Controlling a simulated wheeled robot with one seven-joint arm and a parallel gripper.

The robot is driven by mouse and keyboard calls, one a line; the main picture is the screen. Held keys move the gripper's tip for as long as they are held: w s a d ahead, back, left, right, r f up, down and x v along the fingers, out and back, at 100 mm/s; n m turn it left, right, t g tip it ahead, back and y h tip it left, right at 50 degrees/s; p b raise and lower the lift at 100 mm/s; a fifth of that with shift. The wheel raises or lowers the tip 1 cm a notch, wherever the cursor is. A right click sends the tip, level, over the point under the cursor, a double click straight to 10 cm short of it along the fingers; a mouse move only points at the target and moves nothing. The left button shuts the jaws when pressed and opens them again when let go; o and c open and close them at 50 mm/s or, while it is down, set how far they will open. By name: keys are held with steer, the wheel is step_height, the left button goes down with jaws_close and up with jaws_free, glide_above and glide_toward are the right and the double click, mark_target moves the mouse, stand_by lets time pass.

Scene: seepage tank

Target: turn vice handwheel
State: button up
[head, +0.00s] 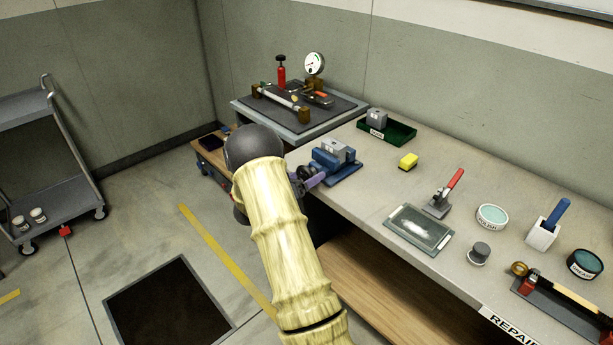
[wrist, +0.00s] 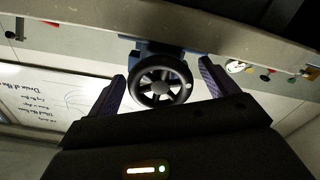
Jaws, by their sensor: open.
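The blue vice (head: 335,162) stands at the left front edge of the workbench, with a grey block in its jaws. Its black spoked handwheel (wrist: 160,82) faces my wrist camera and shows whole there. In the head view the handwheel (head: 306,173) is partly hidden by my gripper. My gripper (wrist: 160,80) is open, one purple finger on each side of the handwheel in the wrist view. Whether either finger touches the rim, I cannot tell. In the head view one purple finger (head: 316,180) shows beside the wheel, and my arm hides the rest.
A gauge rig (head: 300,105) stands behind the vice. A trolley (head: 50,190) is at far left.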

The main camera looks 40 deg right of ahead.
steer(key=shift+d, duration=0.25)
steer(key=shift+c, duration=0.3)
steer(key=c, duration=0.9)
steer(key=shift+c, duration=0.2)
